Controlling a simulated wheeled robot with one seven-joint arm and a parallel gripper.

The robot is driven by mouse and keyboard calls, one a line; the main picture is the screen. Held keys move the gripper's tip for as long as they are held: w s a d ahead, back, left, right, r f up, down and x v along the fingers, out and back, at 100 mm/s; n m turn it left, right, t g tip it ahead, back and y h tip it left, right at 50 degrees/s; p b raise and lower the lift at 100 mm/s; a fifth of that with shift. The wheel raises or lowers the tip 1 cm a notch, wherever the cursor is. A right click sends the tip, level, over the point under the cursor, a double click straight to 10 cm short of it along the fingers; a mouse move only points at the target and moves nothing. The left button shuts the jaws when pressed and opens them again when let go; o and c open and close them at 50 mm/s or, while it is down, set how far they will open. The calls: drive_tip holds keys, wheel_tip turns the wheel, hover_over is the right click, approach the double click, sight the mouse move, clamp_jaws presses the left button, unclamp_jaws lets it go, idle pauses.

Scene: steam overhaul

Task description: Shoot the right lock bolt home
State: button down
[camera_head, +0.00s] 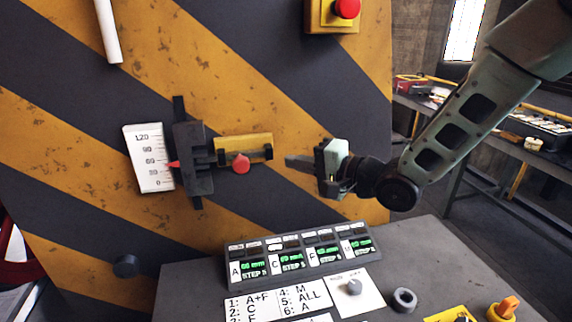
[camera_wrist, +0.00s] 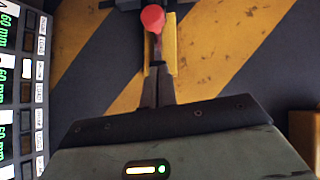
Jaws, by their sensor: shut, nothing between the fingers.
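The right lock bolt is a dark bar on a yellow plate (camera_head: 228,146) fixed to the striped panel, with a red knob (camera_head: 240,164) hanging at its lower edge. Left of it stands a dark upright slide block (camera_head: 191,158) with a red pointer beside a white scale (camera_head: 150,160). My gripper (camera_head: 290,161) is shut and empty, to the right of the bolt, with its fingers pointing left towards it. In the wrist view, the shut fingertips (camera_wrist: 157,82) lie over the yellow plate's near end, short of the red knob (camera_wrist: 153,18). I cannot tell whether they touch anything.
A console with green displays (camera_head: 303,259) and a knob lies below the gripper. A red button on a yellow box (camera_head: 333,14) is above. A white bar (camera_head: 108,30) hangs at upper left. A cluttered bench (camera_head: 480,120) stands behind my arm at right.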

drive_tip(key=b+v, duration=0.1)
drive_tip(key=v, duration=0.4)
drive_tip(key=shift+s+d+r, duration=0.1)
drive_tip(key=shift+s+d, duration=0.15)
drive_tip(key=s+d+f+n+g+h, duration=0.1)
drive_tip(key=s+f+n+g+h, duration=0.1)
drive_tip(key=s, duration=0.7)
drive_tip(key=s+d+f+n+g+h+b, duration=0.1)
drive_tip(key=s+d+f+n+g+h, duration=0.1)
drive_tip(key=s+n+h, duration=0.4)
drive_tip(key=s+d+f+n+g+h, duration=0.1)
drive_tip(key=s+f+n+g+h, duration=0.3)
drive_tip(key=s, duration=0.9)
drive_tip(key=shift+s+d+f+n+g+h, duration=0.2)
drive_tip(key=shift+d+n+g+h, duration=0.2)
drive_tip(key=shift+n+g, duration=0.65)
